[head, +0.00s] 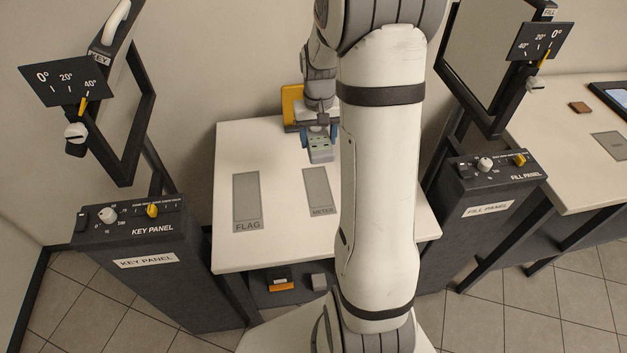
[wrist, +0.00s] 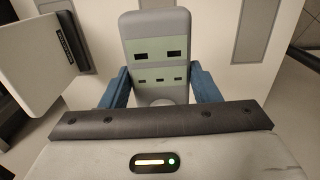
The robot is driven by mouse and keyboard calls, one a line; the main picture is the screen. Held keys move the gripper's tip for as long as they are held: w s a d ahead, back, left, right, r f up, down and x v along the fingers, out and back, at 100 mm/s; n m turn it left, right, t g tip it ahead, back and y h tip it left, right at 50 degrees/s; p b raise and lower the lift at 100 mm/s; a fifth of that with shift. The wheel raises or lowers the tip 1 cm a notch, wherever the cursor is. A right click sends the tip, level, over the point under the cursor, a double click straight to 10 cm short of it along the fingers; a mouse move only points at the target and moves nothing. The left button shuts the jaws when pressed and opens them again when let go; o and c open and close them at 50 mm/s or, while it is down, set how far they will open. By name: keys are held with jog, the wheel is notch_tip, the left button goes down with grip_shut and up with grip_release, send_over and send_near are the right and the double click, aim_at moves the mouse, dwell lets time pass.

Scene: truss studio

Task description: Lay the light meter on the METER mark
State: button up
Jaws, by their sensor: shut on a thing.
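The light meter (head: 320,153) is a small grey block with a green face. My gripper (wrist: 161,90) is shut on it, with a blue finger on each side; the face, with several dark windows, points to the wrist camera. In the head view my gripper (head: 319,138) and the meter are just beyond the far end of the METER mark (head: 318,185), a grey rectangle on the white table (head: 280,235). I cannot tell how high the meter is above the table. My arm covers part of the table's right side.
The FLAG mark (head: 246,195) lies empty to the left. A yellow object (head: 292,102) stands at the table's back, behind my gripper. The key panel (head: 135,230) and fill panel (head: 485,185) flank the table. A pale plate (wrist: 40,85) is close at left in the wrist view.

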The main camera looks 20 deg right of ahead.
jog(key=b, duration=0.4)
send_over(317, 186)
notch_tip(317, 186, down, 5)
notch_tip(317, 186, down, 11)
jog(key=shift+d+f+b, duration=0.1)
jog(key=shift+f+b, duration=0.1)
jog(key=shift+b, duration=0.35)
jog(key=shift+w+f, duration=0.1)
jog(key=shift+f, duration=0.15)
jog(key=o, duration=1.1)
jog(key=shift+r, duration=0.1)
